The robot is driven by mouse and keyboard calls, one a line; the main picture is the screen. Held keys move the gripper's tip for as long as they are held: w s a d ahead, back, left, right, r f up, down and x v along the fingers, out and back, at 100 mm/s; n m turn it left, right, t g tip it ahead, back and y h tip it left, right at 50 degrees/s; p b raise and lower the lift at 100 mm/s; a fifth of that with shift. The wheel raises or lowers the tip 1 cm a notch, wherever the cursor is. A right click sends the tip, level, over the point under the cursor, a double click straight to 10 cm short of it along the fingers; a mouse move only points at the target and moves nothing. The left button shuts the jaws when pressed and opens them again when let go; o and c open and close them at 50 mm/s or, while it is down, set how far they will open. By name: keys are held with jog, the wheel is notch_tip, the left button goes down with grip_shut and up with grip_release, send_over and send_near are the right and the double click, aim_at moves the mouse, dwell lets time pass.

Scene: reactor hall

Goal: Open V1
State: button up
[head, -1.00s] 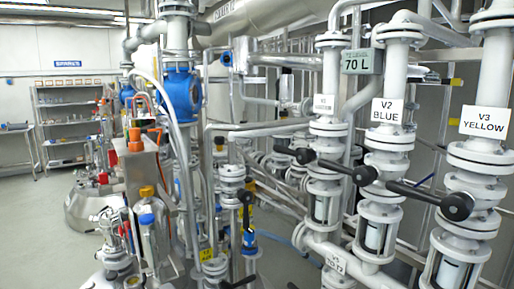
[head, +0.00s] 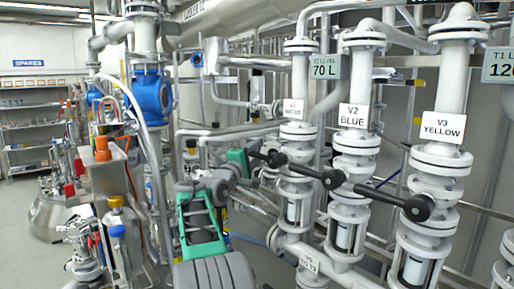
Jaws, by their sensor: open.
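V1 (head: 293,109) is the leftmost of three labelled white valve columns, its small label hard to read. Its black lever (head: 264,156) points left from a round black hub (head: 278,159). My gripper (head: 246,162) is at the end of my green and grey arm, just left of the V1 lever and close to its tip. Its fingers are small and partly hidden, and whether they touch the lever I cannot tell. Nothing shows held in it.
V2 BLUE (head: 352,116) and V3 YELLOW (head: 442,128) stand to the right, their black levers also pointing left. A 70 L display (head: 325,67) hangs behind. A blue valve body (head: 152,94) and glassware crowd the left. Open floor (head: 25,215) lies at far left.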

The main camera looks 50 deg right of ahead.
jog(key=shift+w+d+r, duration=0.15)
jog(key=shift+d+r, duration=0.05)
jog(key=shift+d, duration=0.45)
jog(key=shift+c, duration=0.3)
grip_shut()
dwell(0.6)
